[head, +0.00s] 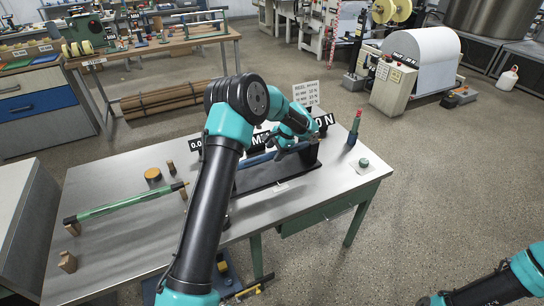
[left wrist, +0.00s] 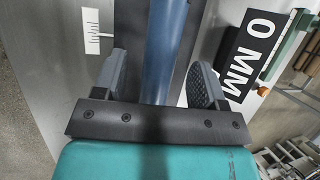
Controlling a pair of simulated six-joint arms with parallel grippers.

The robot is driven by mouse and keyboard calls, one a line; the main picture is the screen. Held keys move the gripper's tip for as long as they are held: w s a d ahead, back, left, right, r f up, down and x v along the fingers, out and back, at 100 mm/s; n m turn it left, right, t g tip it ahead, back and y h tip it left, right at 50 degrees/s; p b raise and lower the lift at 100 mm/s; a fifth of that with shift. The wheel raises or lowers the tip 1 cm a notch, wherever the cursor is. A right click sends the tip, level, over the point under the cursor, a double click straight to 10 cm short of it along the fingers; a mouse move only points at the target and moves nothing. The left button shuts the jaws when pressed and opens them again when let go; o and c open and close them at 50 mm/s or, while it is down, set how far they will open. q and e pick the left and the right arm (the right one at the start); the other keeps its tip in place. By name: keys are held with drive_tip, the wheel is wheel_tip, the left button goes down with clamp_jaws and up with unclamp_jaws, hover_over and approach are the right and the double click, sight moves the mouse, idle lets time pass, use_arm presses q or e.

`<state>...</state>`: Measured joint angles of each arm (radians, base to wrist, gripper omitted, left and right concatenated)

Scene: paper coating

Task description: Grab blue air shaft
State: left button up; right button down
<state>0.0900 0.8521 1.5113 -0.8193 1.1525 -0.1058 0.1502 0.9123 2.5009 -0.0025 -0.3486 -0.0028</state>
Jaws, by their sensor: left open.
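The blue air shaft (head: 258,160) lies level over a dark stand on the metal table in the head view, partly hidden by my left arm. My left gripper (head: 283,153) is at the right part of the shaft. In the left wrist view the shaft (left wrist: 166,50) runs between the two dark fingers of my left gripper (left wrist: 160,80). The fingers are open, with a gap on each side of the shaft. My right gripper is not in view; only part of my right arm shows at the bottom right.
A green shaft (head: 125,203) rests on small wooden blocks at the table's left. A yellow-topped round piece (head: 153,175) stands behind it. A black-and-white label (left wrist: 250,50) stands beside the shaft.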

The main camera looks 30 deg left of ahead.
use_arm(q)
drive_tip(key=shift+x, duration=1.05)
clamp_jaws()
drive_tip(key=shift+r, duration=0.1)
